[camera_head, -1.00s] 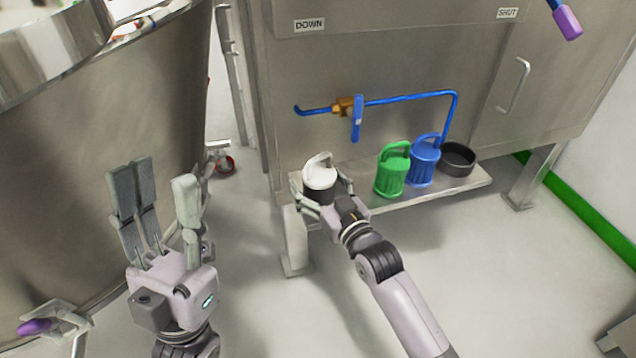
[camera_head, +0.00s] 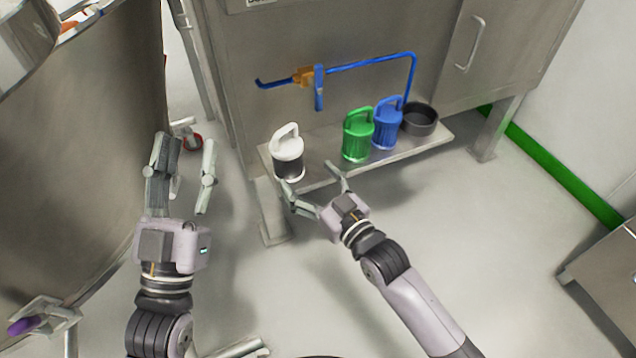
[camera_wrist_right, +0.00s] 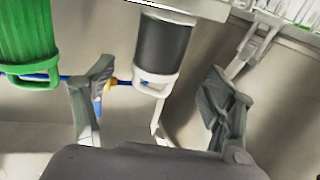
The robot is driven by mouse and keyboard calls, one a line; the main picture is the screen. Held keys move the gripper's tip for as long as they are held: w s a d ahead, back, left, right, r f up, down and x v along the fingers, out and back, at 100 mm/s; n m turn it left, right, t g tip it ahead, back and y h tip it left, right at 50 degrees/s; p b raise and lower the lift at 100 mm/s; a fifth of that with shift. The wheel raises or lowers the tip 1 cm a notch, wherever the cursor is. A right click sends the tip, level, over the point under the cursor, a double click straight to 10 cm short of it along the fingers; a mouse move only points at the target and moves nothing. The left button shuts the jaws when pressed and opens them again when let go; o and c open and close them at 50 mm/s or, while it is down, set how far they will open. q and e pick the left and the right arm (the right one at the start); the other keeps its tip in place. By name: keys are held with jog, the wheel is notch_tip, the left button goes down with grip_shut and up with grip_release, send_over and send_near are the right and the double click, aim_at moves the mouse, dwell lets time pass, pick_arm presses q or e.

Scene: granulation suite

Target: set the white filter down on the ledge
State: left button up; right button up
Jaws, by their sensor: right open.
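The white filter (camera_head: 287,148), with a white handled top and a dark lower body, stands upright on the left end of the steel ledge (camera_head: 325,178). My right gripper (camera_head: 313,180) is open and empty, just in front of the filter and apart from it. In the right wrist view the filter (camera_wrist_right: 163,52) appears ahead, between and beyond the open fingers (camera_wrist_right: 160,95). My left gripper (camera_head: 185,165) is open and empty, left of the ledge beside the large steel vessel.
A green filter (camera_head: 358,135), a blue filter (camera_head: 388,122) and a black round pan (camera_head: 419,119) stand along the ledge to the right. A blue pipe with a blue valve lever (camera_head: 319,88) runs above. Floor in front is clear.

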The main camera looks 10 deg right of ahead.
pick_arm(q)
jog(key=f+g, duration=0.1)
jog(key=w+f+g, duration=0.1)
jog(key=shift+w+f+y, duration=0.25)
jog(key=shift+f+y, duration=0.05)
jog(key=shift+f, duration=0.05)
pick_arm(e)
jog(key=s+d+r+m+t+h, duration=0.1)
jog(key=s+d+r+t, duration=0.2)
jog(key=r, duration=0.6)
jog(key=s+d+r+m+t+h, duration=0.2)
jog(key=s+d+r+t, duration=0.1)
jog(key=s+d+r, duration=0.3)
notch_tip(320, 180, up, 3)
jog(key=shift+s+d+f, duration=0.1)
jog(key=shift+s+d, duration=0.2)
jog(key=shift+s, duration=0.25)
